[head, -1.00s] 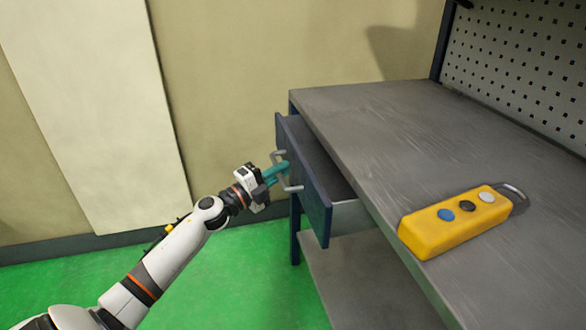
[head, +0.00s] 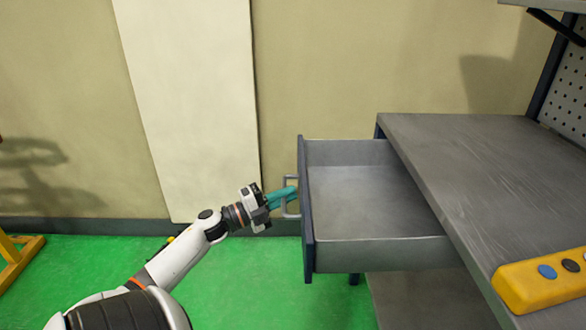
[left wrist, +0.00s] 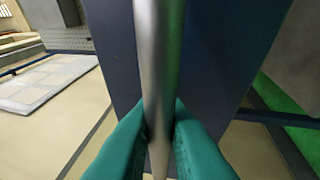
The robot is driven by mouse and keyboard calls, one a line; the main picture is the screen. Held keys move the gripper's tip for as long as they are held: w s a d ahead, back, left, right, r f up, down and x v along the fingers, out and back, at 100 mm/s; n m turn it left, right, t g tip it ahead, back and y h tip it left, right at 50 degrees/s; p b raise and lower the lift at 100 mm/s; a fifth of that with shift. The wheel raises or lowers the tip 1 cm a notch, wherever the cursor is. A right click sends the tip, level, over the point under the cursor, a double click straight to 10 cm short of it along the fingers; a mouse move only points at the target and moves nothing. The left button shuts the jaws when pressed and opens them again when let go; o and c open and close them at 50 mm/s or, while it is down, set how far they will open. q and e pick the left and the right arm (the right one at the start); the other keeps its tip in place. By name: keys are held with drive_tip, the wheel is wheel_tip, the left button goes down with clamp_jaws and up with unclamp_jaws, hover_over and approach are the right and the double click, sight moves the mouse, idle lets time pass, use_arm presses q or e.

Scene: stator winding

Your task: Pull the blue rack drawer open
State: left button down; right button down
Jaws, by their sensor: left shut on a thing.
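The blue rack drawer (head: 308,215) stands well out from under the grey worktop, and its grey inside shows empty in the head view. Its front panel is dark blue with a grey metal bar handle (head: 286,197). My left gripper (head: 288,195) has teal fingers and is shut on that handle. In the left wrist view the two teal fingers (left wrist: 160,130) press on both sides of the upright handle bar (left wrist: 158,60), with the blue front panel (left wrist: 205,60) behind it. My right gripper is not in view.
The grey worktop (head: 470,160) lies to the right of the drawer, with a yellow button box (head: 545,280) on it. A lower grey shelf (head: 410,300) is below. Green floor (head: 250,270) is open left of the drawer. A yellow frame (head: 15,260) stands at far left.

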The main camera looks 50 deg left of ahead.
use_arm(q)
drive_tip(key=c, duration=1.5)
unclamp_jaws()
drive_tip(key=shift+o, duration=0.2)
